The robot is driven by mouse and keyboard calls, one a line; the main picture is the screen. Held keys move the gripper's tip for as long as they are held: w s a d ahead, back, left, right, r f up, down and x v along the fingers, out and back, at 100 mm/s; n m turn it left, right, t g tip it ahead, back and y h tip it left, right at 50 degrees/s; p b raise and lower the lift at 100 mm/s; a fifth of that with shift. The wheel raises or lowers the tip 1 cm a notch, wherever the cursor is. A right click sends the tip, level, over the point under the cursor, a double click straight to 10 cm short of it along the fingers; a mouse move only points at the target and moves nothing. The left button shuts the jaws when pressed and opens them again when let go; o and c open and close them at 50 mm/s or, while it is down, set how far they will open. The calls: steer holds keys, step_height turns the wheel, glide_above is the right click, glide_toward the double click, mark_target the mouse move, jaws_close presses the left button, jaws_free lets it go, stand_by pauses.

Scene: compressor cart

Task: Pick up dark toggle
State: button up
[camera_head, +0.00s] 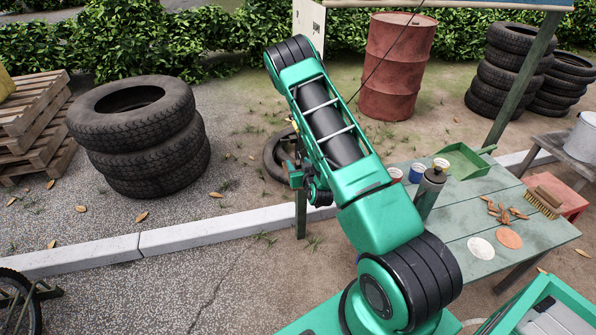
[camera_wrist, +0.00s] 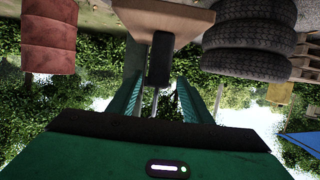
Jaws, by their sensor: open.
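A dark, elongated, rounded piece (camera_wrist: 160,60), which looks like the toggle, shows at the top middle of the wrist view against a tan block (camera_wrist: 190,22). My gripper (camera_wrist: 158,88) is open, its two green fingers apart on either side of the dark piece's lower end in the picture. I cannot tell how deep the piece lies between them, and no contact shows. In the head view my green arm crosses the middle and hides most of the area beyond it; the toggle cannot be made out there.
A green table (camera_head: 455,225) at the right holds a dark bottle (camera_head: 428,190), cups, a green tray (camera_head: 465,160) and a brush (camera_head: 543,202). Stacked tyres (camera_head: 140,135) stand left, a rusty barrel (camera_head: 397,65) behind. Open gravel lies at front left, beside a kerb (camera_head: 190,235).

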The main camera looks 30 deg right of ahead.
mark_target(298, 161)
steer(key=shift+x, duration=2.5)
steer(key=shift+s+d, duration=0.1)
steer(key=shift+d, duration=0.05)
steer(key=shift+c, duration=0.3)
steer(key=c, duration=1.1)
